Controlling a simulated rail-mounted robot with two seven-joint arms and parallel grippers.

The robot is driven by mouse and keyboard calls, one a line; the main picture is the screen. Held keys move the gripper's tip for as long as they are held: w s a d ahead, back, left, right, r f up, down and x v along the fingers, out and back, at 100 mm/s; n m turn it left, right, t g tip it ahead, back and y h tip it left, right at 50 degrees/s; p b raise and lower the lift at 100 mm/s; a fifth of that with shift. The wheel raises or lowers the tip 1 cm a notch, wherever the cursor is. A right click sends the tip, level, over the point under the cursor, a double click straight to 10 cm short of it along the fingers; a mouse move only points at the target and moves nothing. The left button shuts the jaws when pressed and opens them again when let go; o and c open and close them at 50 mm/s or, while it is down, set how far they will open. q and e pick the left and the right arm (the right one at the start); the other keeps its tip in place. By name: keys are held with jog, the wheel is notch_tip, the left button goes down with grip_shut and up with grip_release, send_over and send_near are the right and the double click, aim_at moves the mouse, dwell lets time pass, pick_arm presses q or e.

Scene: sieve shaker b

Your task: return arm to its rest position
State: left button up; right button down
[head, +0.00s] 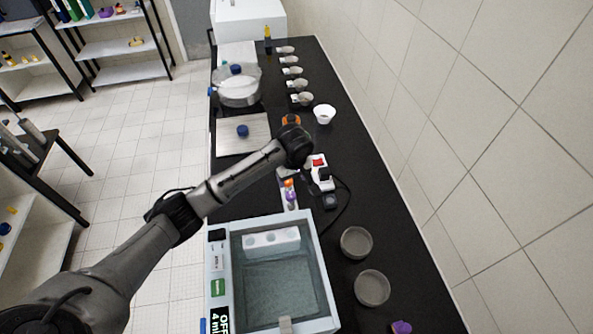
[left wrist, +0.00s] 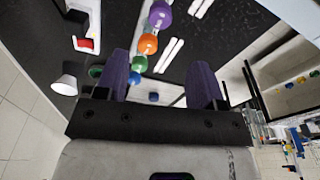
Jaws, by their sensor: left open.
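My left arm (head: 240,173) reaches in from the lower left of the head view and extends over the black bench. Its wrist is above the middle of the bench, past the far end of the water bath, and largely hides the gripper there. In the left wrist view my left gripper (left wrist: 159,80) has its two purple fingers spread well apart, with nothing held. A row of coloured balls, including a purple ball (left wrist: 160,14) and an orange ball (left wrist: 148,43), shows beyond and between the fingers. My right gripper is in neither view.
The water bath (head: 325,270) stands at the near side of the black bench (head: 375,205). Two round sieves (head: 356,242) lie to its right. A tiled wall borders the right.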

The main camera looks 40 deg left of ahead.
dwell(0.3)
pick_arm(q)
jog(key=d+r+m+t+p, duration=0.1)
jog(key=d+r+m+t, duration=0.35)
jog(key=r+m, duration=0.4)
jog(key=d+r+m+t+p, duration=0.1)
jog(key=d+r+m+t, duration=0.35)
jog(key=r+m, duration=0.4)
jog(key=s+d+f+n+g+p, duration=0.1)
jog(key=s+f+g+p, duration=0.1)
jog(key=s, duration=0.9)
jog(key=s+d+f+n+g+h+p, duration=0.1)
jog(key=s+f+p, duration=0.3)
jog(key=s, duration=0.7)
jog(key=s+d+f+g+p, duration=0.1)
jog(key=s+f+p, duration=0.3)
jog(key=s, duration=0.7)
notch_tip(320, 180, down, 2)
jog(key=shift+d+f+n+g, duration=0.15)
jog(key=shift+n+g, duration=0.25)
jog(key=shift+g, duration=0.4)
